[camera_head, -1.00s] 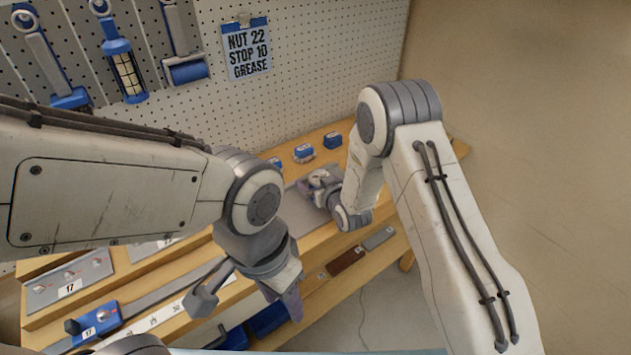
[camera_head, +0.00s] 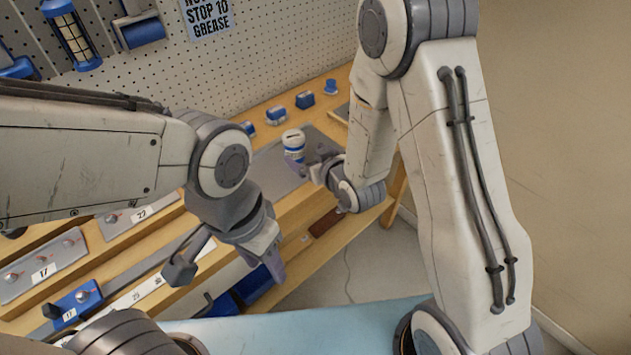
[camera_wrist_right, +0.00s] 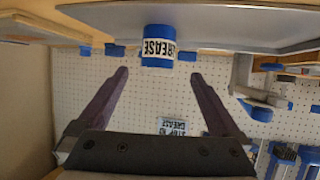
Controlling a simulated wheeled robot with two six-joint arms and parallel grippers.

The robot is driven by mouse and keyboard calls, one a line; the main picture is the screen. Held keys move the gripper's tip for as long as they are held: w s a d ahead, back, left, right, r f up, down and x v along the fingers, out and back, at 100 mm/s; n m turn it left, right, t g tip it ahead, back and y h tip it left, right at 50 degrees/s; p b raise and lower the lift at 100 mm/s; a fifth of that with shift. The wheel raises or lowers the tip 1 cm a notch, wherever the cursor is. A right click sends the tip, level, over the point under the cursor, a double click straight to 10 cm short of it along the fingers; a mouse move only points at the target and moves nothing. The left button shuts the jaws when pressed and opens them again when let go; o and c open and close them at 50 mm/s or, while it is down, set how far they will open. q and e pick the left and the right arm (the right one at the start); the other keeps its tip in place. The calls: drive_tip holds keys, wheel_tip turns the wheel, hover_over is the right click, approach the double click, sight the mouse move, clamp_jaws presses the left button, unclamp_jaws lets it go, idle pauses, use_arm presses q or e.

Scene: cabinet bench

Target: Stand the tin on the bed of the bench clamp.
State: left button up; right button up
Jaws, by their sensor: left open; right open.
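The tin (camera_head: 293,146) is blue and white with a grey top. It stands upright on the bench, at a grey plate (camera_head: 268,168). In the right wrist view the tin (camera_wrist_right: 158,46), lettered GREASE, appears just beyond my right fingertips, roughly centred between them. My right gripper (camera_head: 308,166) is open and empty beside the tin in the head view; the wrist view shows its two fingers (camera_wrist_right: 159,75) spread wide. My left gripper (camera_head: 226,270) is open and empty, in front of the bench. I cannot pick out the bench clamp with certainty.
Small blue blocks (camera_head: 276,115) stand along the back of the bench. A blue slide (camera_head: 77,298) tagged 17 and knobbed panels (camera_head: 42,268) are at left. The pegboard (camera_head: 250,60) rises behind. Dark blue bins (camera_head: 250,285) sit below.

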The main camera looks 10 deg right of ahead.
drive_tip(key=s+r+n+g+h, duration=0.1)
drive_tip(key=s+r+g, duration=0.2)
drive_tip(key=s, duration=0.7)
drive_tip(key=s+r+n+g+h, duration=0.1)
drive_tip(key=s+r+g, duration=0.2)
drive_tip(key=s, duration=0.7)
drive_tip(key=s+r+g+h, duration=0.2)
drive_tip(key=s+g, duration=0.4)
drive_tip(key=s, duration=0.4)
drive_tip(key=shift+s+d+r+n, duration=0.25)
drive_tip(key=shift+s+r+n, duration=0.15)
drive_tip(key=shift+r, duration=0.25)
